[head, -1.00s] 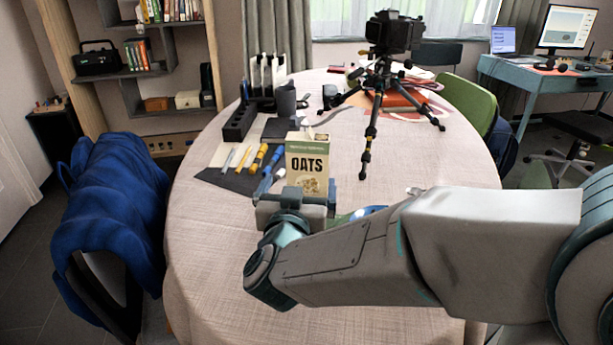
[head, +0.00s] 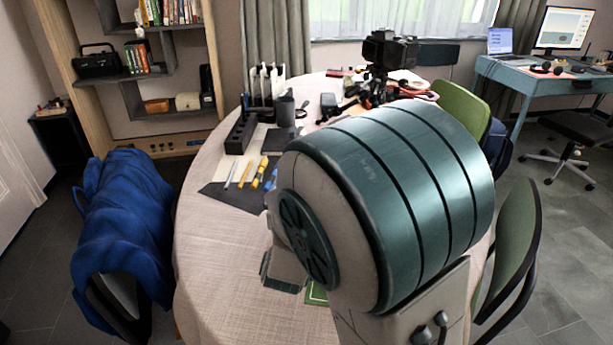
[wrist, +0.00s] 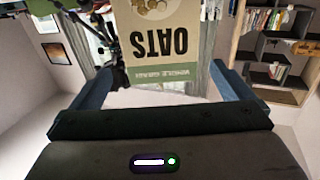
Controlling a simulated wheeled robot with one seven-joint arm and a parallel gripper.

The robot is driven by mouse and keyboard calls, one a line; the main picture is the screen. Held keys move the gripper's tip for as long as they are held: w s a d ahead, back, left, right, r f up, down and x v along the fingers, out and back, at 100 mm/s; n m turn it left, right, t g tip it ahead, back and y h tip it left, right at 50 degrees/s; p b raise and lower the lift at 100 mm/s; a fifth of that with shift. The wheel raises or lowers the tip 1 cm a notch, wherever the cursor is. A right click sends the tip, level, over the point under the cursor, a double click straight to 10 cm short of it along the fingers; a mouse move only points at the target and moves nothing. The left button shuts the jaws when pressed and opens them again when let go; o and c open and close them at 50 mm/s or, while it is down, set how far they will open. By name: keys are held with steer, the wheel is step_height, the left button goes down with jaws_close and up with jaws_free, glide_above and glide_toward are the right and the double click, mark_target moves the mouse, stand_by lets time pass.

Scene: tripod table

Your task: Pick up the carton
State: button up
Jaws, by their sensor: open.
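The carton (wrist: 165,45) is a cream and green box marked OATS. In the wrist view it appears upside down, ahead of my gripper and between the lines of its two fingers. My gripper (wrist: 162,72) is open, with one finger to each side of the carton. I cannot tell how deep the carton sits between the fingertips, or whether either finger touches it. In the head view my arm hides the carton and most of my gripper.
The round table (head: 215,280) holds a dark mat (head: 232,196) with yellow tools, a black organizer (head: 241,133), a dark cup (head: 286,111) and a camera on a tripod (head: 386,52). A blue-draped chair (head: 120,215) stands left; green chairs (head: 510,245) stand right. The table's front left is bare.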

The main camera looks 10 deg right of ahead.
steer(key=shift+p+x, duration=1.3)
steer(key=shift+p, duration=1.8)
steer(key=x, duration=0.5)
steer(key=shift+w+f, duration=0.1)
steer(key=shift+w, duration=0.05)
steer(key=c, duration=1)
